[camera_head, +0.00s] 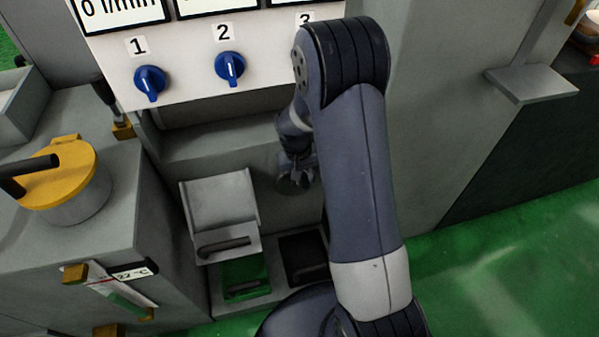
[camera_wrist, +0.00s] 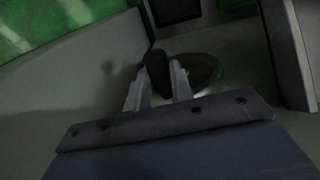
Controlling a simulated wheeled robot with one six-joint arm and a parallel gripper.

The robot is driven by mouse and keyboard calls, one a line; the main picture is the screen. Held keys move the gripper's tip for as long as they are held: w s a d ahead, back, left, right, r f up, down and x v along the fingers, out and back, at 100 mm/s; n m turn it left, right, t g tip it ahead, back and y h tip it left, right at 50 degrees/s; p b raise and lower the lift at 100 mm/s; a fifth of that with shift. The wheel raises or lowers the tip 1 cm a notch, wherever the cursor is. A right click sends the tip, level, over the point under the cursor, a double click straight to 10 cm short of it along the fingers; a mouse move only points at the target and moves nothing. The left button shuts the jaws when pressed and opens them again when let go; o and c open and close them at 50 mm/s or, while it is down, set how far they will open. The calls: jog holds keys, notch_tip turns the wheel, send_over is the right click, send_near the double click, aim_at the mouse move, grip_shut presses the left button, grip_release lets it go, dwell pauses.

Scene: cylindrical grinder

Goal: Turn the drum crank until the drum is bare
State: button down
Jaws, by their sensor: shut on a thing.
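My gripper (camera_wrist: 158,88) is shut on a dark upright handle (camera_wrist: 157,66), which appears to be the drum crank's grip. The handle stands between the two pale fingers in the wrist view. Behind the right finger is a rounded metallic part with a greenish edge (camera_wrist: 212,70), perhaps part of the drum; I cannot tell whether anything is wound on it. In the head view my gripper (camera_head: 297,178) is low in the machine's recess, left of my forearm. The crank and drum are mostly hidden there by my arm and shadow.
Blue knobs (camera_head: 150,82) and (camera_head: 230,67) sit on the white panel above. A grey scoop-like tray (camera_head: 218,203) is left of my gripper, with a green bin (camera_head: 244,275) and a black bin (camera_head: 303,252) below. A yellow-lidded pot (camera_head: 62,170) stands left. Green floor is open at right.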

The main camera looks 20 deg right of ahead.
aim_at(316, 176)
jog(key=shift+d+f+y+b, duration=0.25)
jog(key=shift+d+y, duration=0.4)
jog(key=shift+y, duration=0.3)
jog(key=shift+d+f+y+b, duration=0.2)
jog(key=shift+d+y, duration=0.4)
jog(key=shift+y, duration=0.4)
jog(key=shift+d+f+y+b, duration=0.25)
jog(key=shift+d+y, duration=0.4)
jog(key=shift+y, duration=0.3)
jog(key=c, duration=1.2)
grip_release()
jog(key=shift+c, duration=0.2)
notch_tip(316, 176, up, 10)
jog(key=p, duration=0.2)
jog(key=shift+p, duration=0.4)
